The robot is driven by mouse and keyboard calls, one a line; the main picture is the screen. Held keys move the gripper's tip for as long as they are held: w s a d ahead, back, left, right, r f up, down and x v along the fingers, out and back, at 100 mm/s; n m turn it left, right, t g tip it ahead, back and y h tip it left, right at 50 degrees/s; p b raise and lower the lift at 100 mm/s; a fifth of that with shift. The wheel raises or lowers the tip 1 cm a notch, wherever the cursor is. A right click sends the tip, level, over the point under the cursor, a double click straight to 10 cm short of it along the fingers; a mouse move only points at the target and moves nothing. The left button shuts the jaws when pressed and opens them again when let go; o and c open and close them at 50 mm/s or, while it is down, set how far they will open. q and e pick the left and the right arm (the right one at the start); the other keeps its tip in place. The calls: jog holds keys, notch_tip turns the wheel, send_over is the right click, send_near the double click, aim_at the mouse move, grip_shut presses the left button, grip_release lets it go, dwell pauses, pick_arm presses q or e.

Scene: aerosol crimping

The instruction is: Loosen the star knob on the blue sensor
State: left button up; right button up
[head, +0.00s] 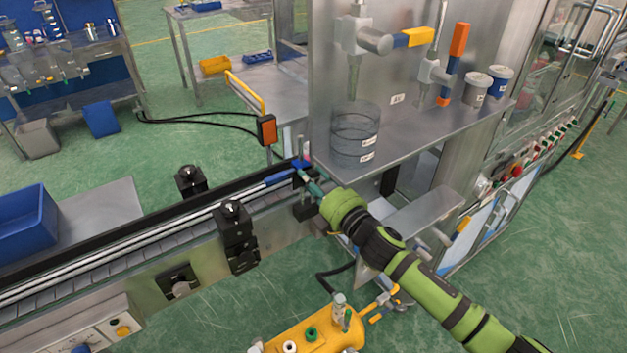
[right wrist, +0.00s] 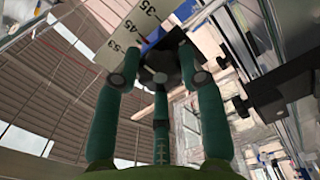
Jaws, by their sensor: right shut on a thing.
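The blue sensor (head: 299,164) sits at the right end of the conveyor, beside the grey panel; part of its blue body (right wrist: 158,38) also shows in the right wrist view. The dark star knob (right wrist: 172,66) is between my green fingers and partly hidden by them. My right gripper (head: 309,184) reaches the sensor from the lower right. In the right wrist view the fingertips of my right gripper (right wrist: 160,77) are closed around the knob. My left gripper is not in view.
A pale scale plate (right wrist: 130,32) with printed numbers stands by the sensor. The conveyor (head: 130,262) with black brackets (head: 236,232) runs left. A steel shelf (head: 430,130) overhangs close above my right gripper. A yellow tank (head: 310,335) lies below.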

jog(key=shift+w+d+r, duration=0.1)
jog(key=shift+w+d, duration=0.1)
jog(key=shift+d, duration=0.1)
jog(key=o, duration=1.1)
jog(key=shift+o, duration=0.2)
jog(key=shift+s, duration=0.2)
jog(key=v, duration=1.1)
jog(key=shift+s+d, duration=0.2)
jog(key=shift+d, duration=0.15)
